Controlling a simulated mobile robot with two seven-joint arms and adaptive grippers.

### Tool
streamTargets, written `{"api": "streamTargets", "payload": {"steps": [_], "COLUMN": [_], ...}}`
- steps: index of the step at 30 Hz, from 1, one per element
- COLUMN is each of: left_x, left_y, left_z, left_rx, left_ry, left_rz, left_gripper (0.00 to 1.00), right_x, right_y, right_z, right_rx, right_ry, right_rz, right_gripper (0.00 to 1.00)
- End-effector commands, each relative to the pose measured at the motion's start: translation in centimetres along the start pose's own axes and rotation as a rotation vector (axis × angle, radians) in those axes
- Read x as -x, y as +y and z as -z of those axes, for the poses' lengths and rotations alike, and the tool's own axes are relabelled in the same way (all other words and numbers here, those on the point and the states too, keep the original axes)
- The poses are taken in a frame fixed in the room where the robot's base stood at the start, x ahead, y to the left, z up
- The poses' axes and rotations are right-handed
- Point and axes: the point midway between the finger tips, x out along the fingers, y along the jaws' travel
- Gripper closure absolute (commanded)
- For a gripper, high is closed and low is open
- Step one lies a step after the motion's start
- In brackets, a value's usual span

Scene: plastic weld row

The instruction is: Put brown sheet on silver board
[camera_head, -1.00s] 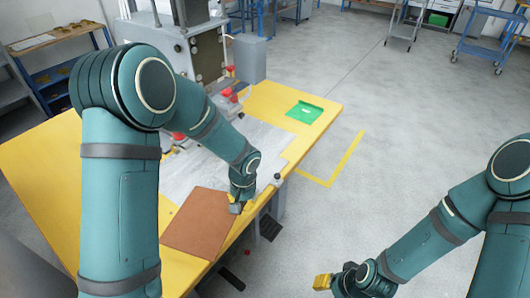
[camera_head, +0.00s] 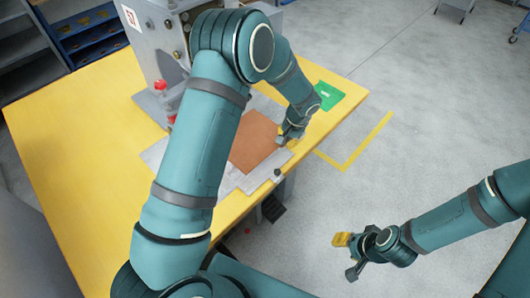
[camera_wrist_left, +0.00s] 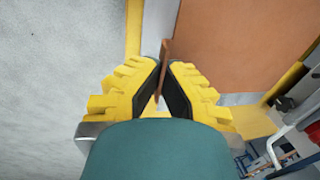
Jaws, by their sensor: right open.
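The brown sheet (camera_head: 256,143) lies over the silver board (camera_head: 250,183), whose grey surface shows along the sheet's front and left sides; my left arm hides part of both. I cannot tell whether the sheet rests fully on it. My left gripper (camera_head: 289,134) is at the sheet's right edge. In the left wrist view, its yellow fingers (camera_wrist_left: 162,85) are closed on a thin upright brown strip beside the sheet's flat face (camera_wrist_left: 240,40). My right gripper (camera_head: 347,256) is open and empty above the floor, right of the table.
The yellow table (camera_head: 85,150) carries a grey machine (camera_head: 150,45) with red knobs behind the board. A green tray (camera_head: 328,96) lies at the table's far right corner. Dark pedals (camera_head: 271,208) are below the table's edge. The floor on the right is open.

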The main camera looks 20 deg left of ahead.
Motion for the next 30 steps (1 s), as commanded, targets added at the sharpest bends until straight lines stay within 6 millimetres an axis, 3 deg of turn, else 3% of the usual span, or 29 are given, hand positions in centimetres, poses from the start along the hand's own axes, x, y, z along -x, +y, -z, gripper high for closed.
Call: {"api": "streamTargets", "payload": {"steps": [7, 14, 21, 30], "left_x": [-4.0, -5.9, -9.5, -9.6], "left_y": [0.8, 1.2, 2.0, 2.0], "left_z": [0.0, 0.0, 0.0, 0.0], "left_rx": [-0.002, -0.001, 0.0, 0.0], "left_ry": [-0.003, 0.0, -0.001, 0.001], "left_rz": [0.001, 0.0, 0.0, 0.0], "left_gripper": [1.0, 1.0, 1.0, 1.0], "right_x": [-2.1, -3.0, -5.0, -4.9], "right_y": [0.8, 1.1, 1.9, 1.8], "right_z": [-0.9, -1.2, -1.3, -1.2], "right_rx": [0.005, 0.008, 0.01, 0.01], "right_ry": [-0.018, -0.025, -0.021, -0.019], "right_rz": [0.002, 0.003, 0.003, 0.003], "right_gripper": [0.53, 0.53, 0.53, 0.53]}}
